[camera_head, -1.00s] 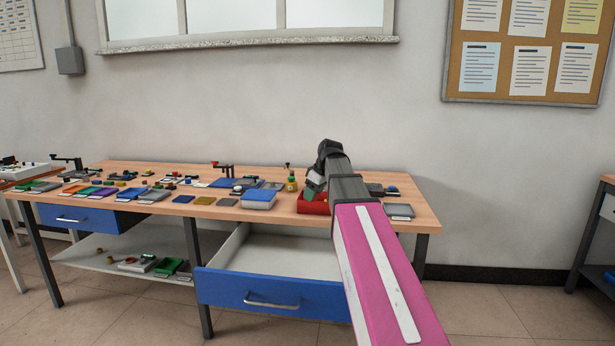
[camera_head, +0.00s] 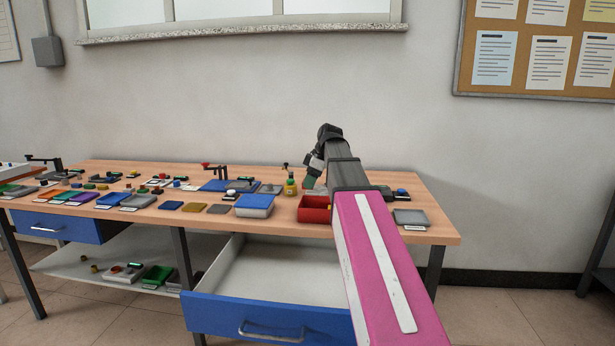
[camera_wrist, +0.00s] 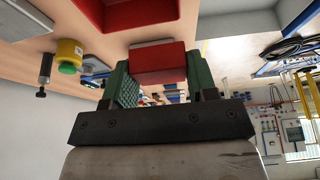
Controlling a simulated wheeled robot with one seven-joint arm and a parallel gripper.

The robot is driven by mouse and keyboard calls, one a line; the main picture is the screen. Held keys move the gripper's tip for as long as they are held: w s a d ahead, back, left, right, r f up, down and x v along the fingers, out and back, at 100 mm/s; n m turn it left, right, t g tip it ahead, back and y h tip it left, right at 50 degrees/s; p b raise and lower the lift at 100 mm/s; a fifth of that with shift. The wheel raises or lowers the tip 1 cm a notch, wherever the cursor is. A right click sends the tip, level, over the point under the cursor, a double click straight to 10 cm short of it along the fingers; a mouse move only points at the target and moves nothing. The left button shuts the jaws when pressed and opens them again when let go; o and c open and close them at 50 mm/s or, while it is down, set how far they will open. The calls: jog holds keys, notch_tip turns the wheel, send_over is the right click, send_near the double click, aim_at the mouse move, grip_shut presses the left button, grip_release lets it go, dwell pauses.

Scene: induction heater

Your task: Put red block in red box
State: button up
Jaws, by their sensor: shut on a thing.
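The red block (camera_wrist: 158,62) is between the green fingers of my gripper (camera_wrist: 160,80) in the wrist view, and the gripper is shut on it. The open red box (camera_head: 313,213) stands near the front edge of the wooden table in the head view. Part of the red box also shows at the top of the wrist view (camera_wrist: 122,12), apart from the block. In the head view my gripper (camera_head: 309,184) is above and behind the box's back rim. The block cannot be made out there, and my arm hides the box's right side.
A yellow button housing with a green top (camera_wrist: 69,54) stands near the box. A blue and white container (camera_head: 254,206) is left of the box. The blue-fronted drawer (camera_head: 266,316) below is pulled open. Many small parts crowd the table's left side.

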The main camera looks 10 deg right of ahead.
jog(key=shift+w+f, duration=0.1)
jog(key=shift+w, duration=0.25)
jog(key=shift+f, duration=3.4)
jog(key=o, duration=1)
jog(key=shift+r, duration=0.15)
jog(key=v, duration=1)
jog(key=shift+d+r, duration=0.15)
jog(key=shift+r, duration=0.05)
